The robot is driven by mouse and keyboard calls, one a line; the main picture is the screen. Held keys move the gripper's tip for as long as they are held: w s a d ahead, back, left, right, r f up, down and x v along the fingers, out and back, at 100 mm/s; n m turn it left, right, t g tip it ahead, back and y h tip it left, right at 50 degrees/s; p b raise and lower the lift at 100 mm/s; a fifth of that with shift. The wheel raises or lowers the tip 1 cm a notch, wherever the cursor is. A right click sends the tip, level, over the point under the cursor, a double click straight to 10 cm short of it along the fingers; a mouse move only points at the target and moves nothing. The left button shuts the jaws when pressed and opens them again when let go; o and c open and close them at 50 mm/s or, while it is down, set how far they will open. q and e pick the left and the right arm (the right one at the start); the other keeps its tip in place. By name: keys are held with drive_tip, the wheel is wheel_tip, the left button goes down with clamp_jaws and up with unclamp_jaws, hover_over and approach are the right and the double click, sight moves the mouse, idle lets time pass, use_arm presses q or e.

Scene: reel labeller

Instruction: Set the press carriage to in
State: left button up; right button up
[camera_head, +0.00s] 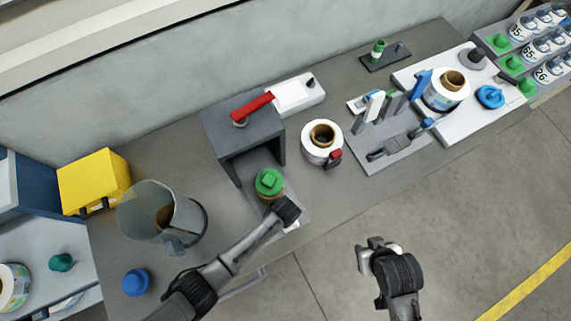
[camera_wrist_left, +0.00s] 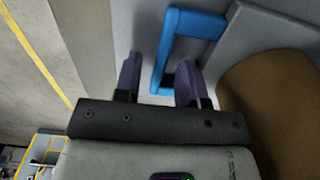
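The press is a dark grey arch (camera_head: 222,120) with a red lever (camera_head: 252,107) on top. Its carriage (camera_head: 302,217) extends out of the front of the arch, carrying a brown cylinder with a green cap (camera_head: 269,182). My left gripper (camera_head: 292,222) is at the carriage's front end and hides most of it in the head view. In the left wrist view, my left gripper (camera_wrist_left: 158,82) has its fingers apart, beside a blue loop handle (camera_wrist_left: 186,24); the handle's near bar appears between them. The brown cylinder (camera_wrist_left: 275,110) is close by. My right gripper (camera_head: 372,255) is off the bench's front; its opening is unclear.
A white reel (camera_head: 315,154) stands right of the press, and a grey fixture plate (camera_head: 372,158) lies beyond it. A translucent container (camera_head: 150,205) and a blue knob (camera_head: 136,282) are to the left. Open floor (camera_head: 455,215) lies in front of the bench.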

use_arm(q)
drive_tip(key=shift+c, duration=0.2)
clamp_jaws()
idle(0.3)
